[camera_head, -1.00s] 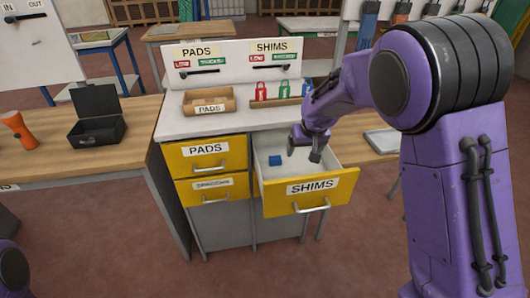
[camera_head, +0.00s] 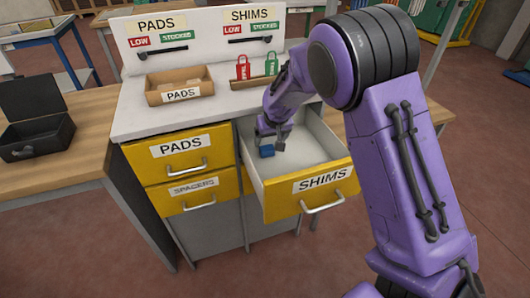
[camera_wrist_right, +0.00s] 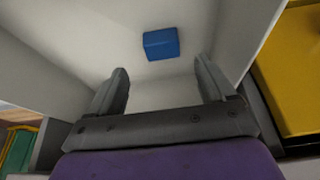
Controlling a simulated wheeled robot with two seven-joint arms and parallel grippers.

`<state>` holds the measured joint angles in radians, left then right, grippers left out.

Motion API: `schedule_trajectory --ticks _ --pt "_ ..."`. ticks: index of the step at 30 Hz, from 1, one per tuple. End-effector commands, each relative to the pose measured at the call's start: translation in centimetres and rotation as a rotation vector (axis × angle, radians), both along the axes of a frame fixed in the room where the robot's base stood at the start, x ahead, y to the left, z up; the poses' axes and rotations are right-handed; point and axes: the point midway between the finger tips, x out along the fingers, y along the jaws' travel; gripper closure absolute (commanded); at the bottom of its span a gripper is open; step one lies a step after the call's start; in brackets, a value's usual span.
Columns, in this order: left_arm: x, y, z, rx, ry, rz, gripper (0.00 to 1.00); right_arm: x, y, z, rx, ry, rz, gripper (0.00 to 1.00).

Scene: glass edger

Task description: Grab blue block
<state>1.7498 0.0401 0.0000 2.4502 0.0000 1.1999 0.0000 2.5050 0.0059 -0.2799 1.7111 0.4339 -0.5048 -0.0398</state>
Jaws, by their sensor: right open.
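The blue block (camera_head: 266,151) lies inside the open SHIMS drawer (camera_head: 310,184), toward its left side. In the right wrist view the blue block (camera_wrist_right: 161,43) rests on the pale drawer floor, beyond the fingertips and roughly centred between them. My right gripper (camera_head: 272,138) is in the head view at the drawer, close to the block. In the wrist view my right gripper (camera_wrist_right: 163,85) has its two fingers spread with nothing between them. My left gripper is out of view.
The drawer walls stand close around my right gripper. Shut PADS (camera_head: 182,155) and SPACERS (camera_head: 190,189) drawers are to the left. A cardboard PADS bin (camera_head: 181,97) and red and green tags (camera_head: 243,67) are on the counter behind. A black open box (camera_head: 36,137) stands at left.

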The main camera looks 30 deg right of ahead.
Motion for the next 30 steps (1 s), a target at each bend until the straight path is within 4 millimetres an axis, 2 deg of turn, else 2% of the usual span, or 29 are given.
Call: schedule_trajectory --ticks 5,12,20,21,26,30 --pt "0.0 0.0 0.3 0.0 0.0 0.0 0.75 0.7 -0.3 -1.9 0.0 0.001 -0.002 0.17" --pt "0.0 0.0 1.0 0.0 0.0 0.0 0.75 2.2 -0.3 -5.8 0.001 0.001 -0.005 0.17" --pt "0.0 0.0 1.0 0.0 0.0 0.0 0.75 2.5 -0.4 -6.4 -0.001 -0.002 -0.005 0.17" --pt "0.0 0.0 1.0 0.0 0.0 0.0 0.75 2.5 -0.4 -6.4 -0.001 -0.002 -0.005 0.2" --pt "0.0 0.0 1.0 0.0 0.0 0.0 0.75 2.5 -0.4 -6.4 -0.001 -0.002 -0.005 0.72" --pt "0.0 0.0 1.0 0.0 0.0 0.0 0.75 2.5 -0.4 -6.4 -0.001 -0.002 -0.005 0.73"
